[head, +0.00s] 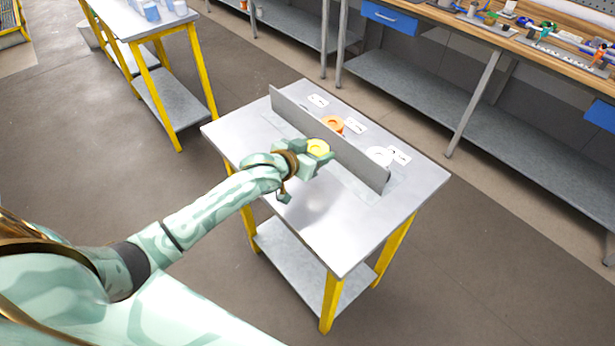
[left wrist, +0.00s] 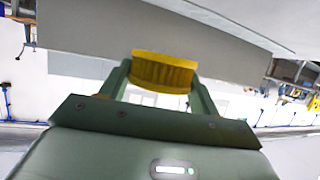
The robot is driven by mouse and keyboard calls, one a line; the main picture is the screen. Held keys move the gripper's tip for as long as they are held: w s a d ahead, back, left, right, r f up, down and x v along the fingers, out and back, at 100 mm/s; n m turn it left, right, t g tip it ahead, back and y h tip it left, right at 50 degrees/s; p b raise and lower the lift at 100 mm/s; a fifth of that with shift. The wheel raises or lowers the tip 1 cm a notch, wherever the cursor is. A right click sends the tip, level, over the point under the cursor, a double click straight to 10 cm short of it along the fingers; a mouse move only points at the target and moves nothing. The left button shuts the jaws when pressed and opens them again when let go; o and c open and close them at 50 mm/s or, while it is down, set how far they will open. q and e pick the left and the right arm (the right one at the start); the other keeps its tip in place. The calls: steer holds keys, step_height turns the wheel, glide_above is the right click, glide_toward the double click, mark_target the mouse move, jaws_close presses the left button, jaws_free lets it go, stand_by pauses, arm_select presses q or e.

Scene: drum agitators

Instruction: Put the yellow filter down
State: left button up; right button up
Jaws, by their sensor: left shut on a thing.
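The yellow filter (head: 317,148) is a short round piece with a ribbed side. My left gripper (head: 316,155) is shut on it, near the grey upright divider on the small metal table (head: 310,220). In the left wrist view the yellow filter (left wrist: 163,72) sits between the two green fingers (left wrist: 160,84). I cannot tell from these views whether its underside touches the table. My right gripper is not in view.
The grey divider (head: 350,160) stands along the table. Behind it lie an orange round piece (head: 332,124), a white round piece (head: 380,155) and white labels (head: 318,100). The front half of the tabletop is clear. A workbench (head: 540,50) with tools stands behind.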

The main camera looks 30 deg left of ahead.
mark_target(307, 188)
arm_select(q)
steer(key=s+f, duration=0.2)
steer(key=f, duration=0.1)
steer(key=shift+s+f, duration=0.1)
steer(key=shift+s, duration=0.05)
steer(key=shift+s+f+b, duration=0.3)
steer(key=shift+s+f, duration=0.1)
steer(key=shift+f, duration=0.1)
steer(key=shift+s+f+b, duration=0.2)
steer(key=shift+f+b, duration=0.45)
steer(key=shift+f, duration=1.1)
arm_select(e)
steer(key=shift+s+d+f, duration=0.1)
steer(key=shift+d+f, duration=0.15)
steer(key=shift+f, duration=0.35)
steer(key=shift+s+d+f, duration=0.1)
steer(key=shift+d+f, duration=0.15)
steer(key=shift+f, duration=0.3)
arm_select(q)
steer(key=shift+f, duration=0.1)
steer(key=o, duration=0.9)
steer(key=shift+o, duration=0.2)
